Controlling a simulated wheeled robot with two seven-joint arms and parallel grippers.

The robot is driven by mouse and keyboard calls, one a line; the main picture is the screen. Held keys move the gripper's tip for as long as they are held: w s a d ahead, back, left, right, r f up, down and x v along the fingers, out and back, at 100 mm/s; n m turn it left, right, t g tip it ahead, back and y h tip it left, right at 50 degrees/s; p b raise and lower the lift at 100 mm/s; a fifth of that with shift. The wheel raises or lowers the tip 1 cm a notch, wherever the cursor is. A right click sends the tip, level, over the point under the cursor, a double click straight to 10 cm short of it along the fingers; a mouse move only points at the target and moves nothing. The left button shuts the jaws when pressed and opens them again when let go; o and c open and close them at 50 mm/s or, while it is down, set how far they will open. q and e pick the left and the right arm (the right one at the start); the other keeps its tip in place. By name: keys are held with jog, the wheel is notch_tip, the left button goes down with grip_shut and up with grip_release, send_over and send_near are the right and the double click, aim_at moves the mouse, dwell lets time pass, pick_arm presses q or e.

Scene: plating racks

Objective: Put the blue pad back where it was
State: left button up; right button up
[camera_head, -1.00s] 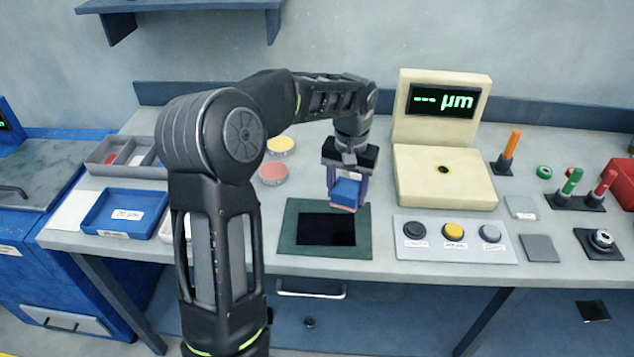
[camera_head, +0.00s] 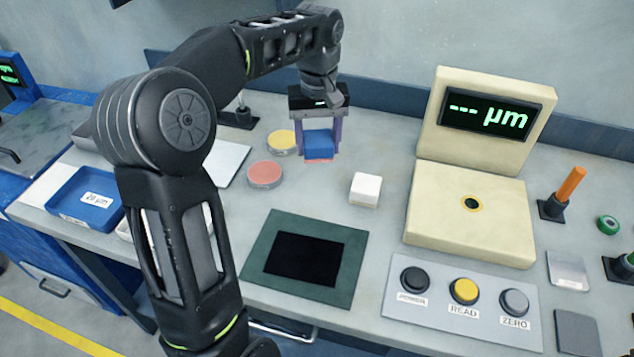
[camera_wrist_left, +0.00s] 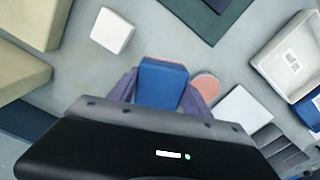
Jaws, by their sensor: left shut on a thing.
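My left gripper (camera_head: 319,143) is shut on the blue pad (camera_head: 319,146), a small blue block with a thin reddish layer at its underside. The pad also shows between the purple fingers in the left wrist view (camera_wrist_left: 161,84). It is over the back of the bench, right of the yellow disc (camera_head: 283,141) and the red disc (camera_head: 265,174). I cannot tell whether the pad touches the bench. A white block (camera_head: 365,189) stands in front and to the right of it. My right gripper is not in view.
A cream gauge (camera_head: 470,215) with a display stands to the right, behind a button panel (camera_head: 450,300). A dark green mat (camera_head: 262,255) with a black centre lies in front. A blue tray (camera_head: 77,200) is at the left. Bench between discs and gauge is mostly clear.

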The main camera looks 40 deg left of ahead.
pick_arm(q)
jog(key=shift+w+f, duration=0.15)
jog(key=shift+f, duration=0.05)
send_over(318, 186)
jog(key=shift+f, duration=3)
jog(key=shift+f, duration=0.1)
jog(key=shift+f+p, duration=0.4)
jog(key=shift+f, duration=1.35)
jog(key=shift+d, duration=0.1)
jog(key=shift+f, duration=0.15)
jog(key=o, duration=1.3)
notch_tip(318, 186, up, 12)
jog(key=shift+r, duration=0.15)
